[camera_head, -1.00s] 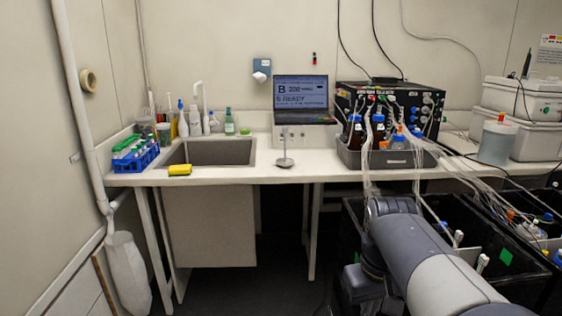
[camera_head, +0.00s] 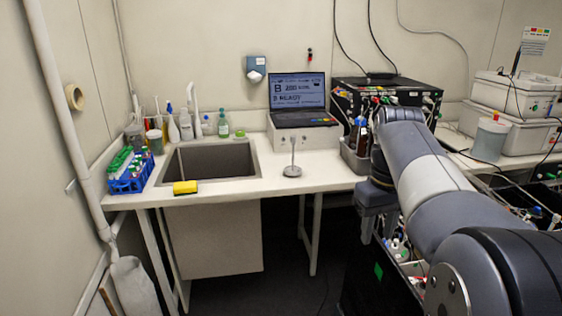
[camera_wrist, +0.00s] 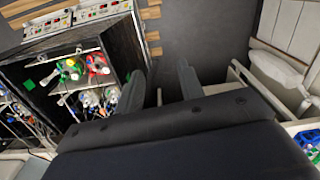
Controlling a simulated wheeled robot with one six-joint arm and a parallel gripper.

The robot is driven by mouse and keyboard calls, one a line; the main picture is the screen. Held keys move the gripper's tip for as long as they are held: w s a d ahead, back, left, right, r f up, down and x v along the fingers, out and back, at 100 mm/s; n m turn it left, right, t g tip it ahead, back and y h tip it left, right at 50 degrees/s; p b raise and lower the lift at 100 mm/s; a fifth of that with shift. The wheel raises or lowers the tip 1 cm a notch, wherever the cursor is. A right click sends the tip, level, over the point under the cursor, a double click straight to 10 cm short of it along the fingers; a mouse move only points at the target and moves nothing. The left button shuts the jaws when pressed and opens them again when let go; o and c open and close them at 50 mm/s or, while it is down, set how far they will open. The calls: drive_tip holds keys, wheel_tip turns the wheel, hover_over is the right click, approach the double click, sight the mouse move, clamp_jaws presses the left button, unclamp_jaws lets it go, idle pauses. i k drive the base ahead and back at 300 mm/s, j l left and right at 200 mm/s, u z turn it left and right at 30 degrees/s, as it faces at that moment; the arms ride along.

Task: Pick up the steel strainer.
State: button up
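The steel strainer (camera_head: 292,170) is on the white counter, between the sink and the grey tray. Its round bowl rests on the counter and its thin handle stands upright. My arm reaches in from the right in the head view, with its wrist end to the right of the strainer and nearer to me, apart from it. My gripper (camera_wrist: 162,85) shows in the wrist view with its two fingers apart and nothing between them but dark floor behind. The strainer is not visible in the wrist view.
A sink (camera_head: 212,162) with a yellow sponge (camera_head: 185,187) on its front edge lies left. A laptop (camera_head: 299,100) on a white box stands behind the strainer. A grey tray (camera_head: 352,160) with bottles is to the right. Black bins (camera_wrist: 105,50) stand below. Counter around the strainer is clear.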

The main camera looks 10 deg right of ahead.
sight(293, 170)
drive_tip(key=i+j+z, duration=0.5)
drive_tip(key=i+j, duration=1)
drive_tip(key=i, duration=0.35)
drive_tip(key=i+j+z, duration=0.15)
drive_tip(key=i, duration=0.35)
